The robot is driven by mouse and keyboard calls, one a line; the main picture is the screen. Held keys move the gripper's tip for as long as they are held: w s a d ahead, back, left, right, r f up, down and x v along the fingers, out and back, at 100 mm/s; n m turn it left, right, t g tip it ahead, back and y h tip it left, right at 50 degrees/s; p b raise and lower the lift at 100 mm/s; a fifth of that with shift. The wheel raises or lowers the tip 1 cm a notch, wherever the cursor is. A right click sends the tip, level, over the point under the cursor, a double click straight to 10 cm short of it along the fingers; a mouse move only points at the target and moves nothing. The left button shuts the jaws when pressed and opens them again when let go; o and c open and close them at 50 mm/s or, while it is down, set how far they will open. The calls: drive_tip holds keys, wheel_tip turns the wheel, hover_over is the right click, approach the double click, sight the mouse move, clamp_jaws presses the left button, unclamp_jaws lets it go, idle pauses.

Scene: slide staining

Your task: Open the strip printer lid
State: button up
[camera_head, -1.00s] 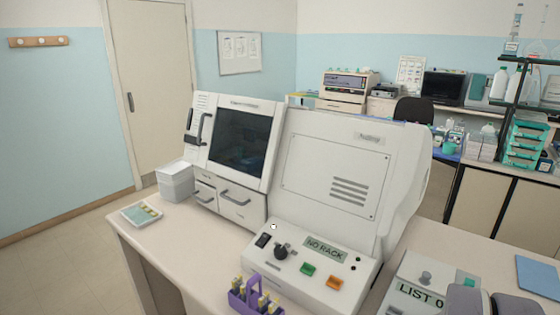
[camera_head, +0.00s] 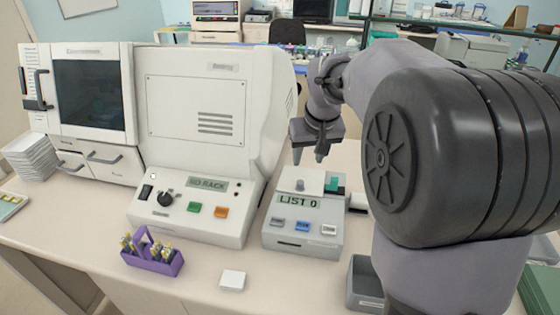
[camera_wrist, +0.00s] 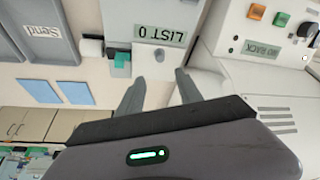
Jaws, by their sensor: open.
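The strip printer (camera_head: 305,235) is a grey box with a display reading "LIST 0" and several buttons on its sloped front. Its pale lid (camera_head: 313,182) lies flat on top, shut, with a round grey knob (camera_head: 300,185). A teal part (camera_head: 333,183) sits beside the lid. My gripper (camera_head: 307,157) points down above the back of the lid, apart from it. In the wrist view the printer's display (camera_wrist: 160,33) is upside down. There my gripper (camera_wrist: 158,88) has its two fingers spread with nothing held, and the knob shows ahead of them.
A large white machine (camera_head: 195,110) with a "NO RACK" display stands close left of the printer. A purple rack (camera_head: 152,255) of bottles and a small white block (camera_head: 232,280) lie in front. A grey bin (camera_head: 364,285) stands right of the printer.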

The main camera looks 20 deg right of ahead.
sight(300, 182)
drive_tip(key=b+x, duration=0.3)
drive_tip(key=x, duration=1)
drive_tip(key=shift+w+f+b, duration=0.1)
drive_tip(key=shift+f+b, duration=0.05)
drive_tip(key=shift+b, duration=0.2)
clamp_jaws()
idle(0.4)
